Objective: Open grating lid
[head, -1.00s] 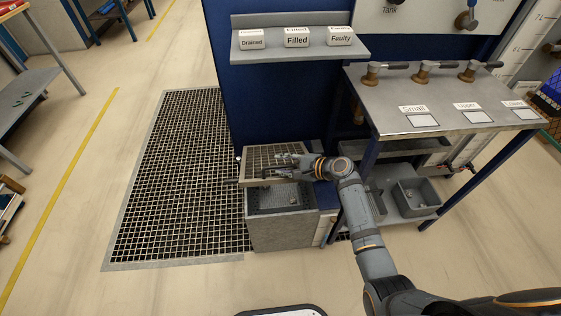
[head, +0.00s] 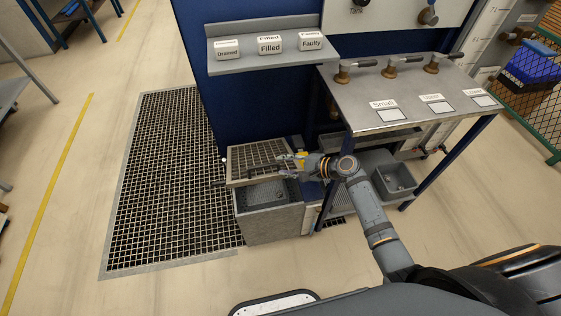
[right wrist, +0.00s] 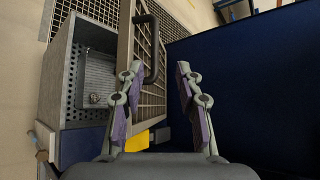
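The grating lid (head: 258,158) stands raised and tilted at the back of a grey box (head: 268,222), whose inside shows below it. In the right wrist view the lid (right wrist: 127,40) shows edge-on, with a black bar handle (right wrist: 154,50) on its face. My right gripper (head: 283,163) is at the lid's right side. In the right wrist view its fingers (right wrist: 158,78) are apart, with the left finger close to the lid and handle; contact is unclear. My left gripper is not visible.
A floor grating (head: 165,185) lies left of the box. A blue panel (head: 250,100) with a shelf (head: 268,42) stands behind. A metal table (head: 400,95) with valves is at the right, a grey bin (head: 394,183) under it. Open floor lies left and in front.

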